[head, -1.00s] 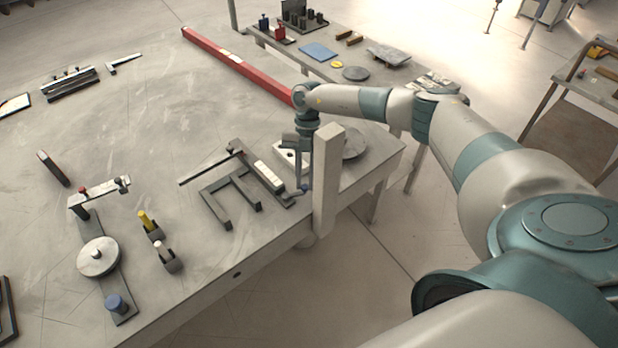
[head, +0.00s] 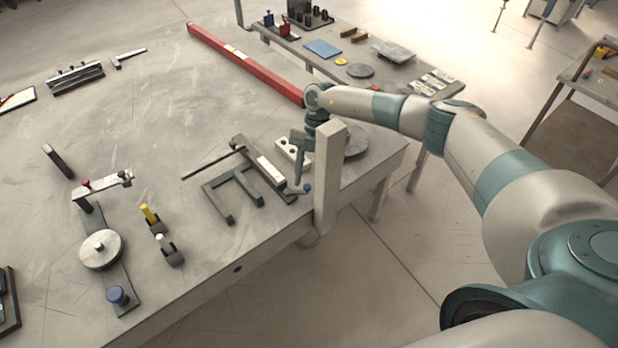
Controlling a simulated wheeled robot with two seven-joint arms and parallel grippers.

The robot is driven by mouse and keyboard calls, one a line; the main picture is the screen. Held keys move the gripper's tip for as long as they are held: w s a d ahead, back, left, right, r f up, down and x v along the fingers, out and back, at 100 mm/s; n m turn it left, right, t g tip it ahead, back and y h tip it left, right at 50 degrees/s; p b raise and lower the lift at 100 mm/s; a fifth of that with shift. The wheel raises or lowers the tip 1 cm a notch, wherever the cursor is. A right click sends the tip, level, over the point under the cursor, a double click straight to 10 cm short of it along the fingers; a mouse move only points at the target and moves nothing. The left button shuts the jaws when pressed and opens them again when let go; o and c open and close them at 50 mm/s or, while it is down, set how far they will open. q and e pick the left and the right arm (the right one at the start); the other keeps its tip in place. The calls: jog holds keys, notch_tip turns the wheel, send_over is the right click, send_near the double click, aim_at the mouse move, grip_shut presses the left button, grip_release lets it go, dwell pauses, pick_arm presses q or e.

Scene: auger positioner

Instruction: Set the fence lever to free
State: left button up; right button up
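A dark forked frame (head: 228,205) lies on the table near its right front edge. Beside it is a dark rail with a pale label plate (head: 272,172). A small lever-like piece with a blue end (head: 306,188) sits at the rail's near end; I cannot tell its marked setting. My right gripper (head: 298,172) points down just above this end, beside the pale upright post (head: 329,175). It is seen edge-on, so its opening and any contact with the lever are unclear. My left gripper is not in view.
A pale block with holes (head: 293,151) and a grey disc (head: 354,142) lie close to my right gripper. A red beam (head: 245,65) runs along the back. The table's middle is clear.

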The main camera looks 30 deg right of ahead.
jog(key=shift+b+v, duration=0.35)
jog(key=shift+v, duration=0.45)
jog(key=b+v, duration=0.5)
jog(key=v, duration=1)
jog(key=shift+r, duration=0.4)
jog(key=shift+w, duration=0.15)
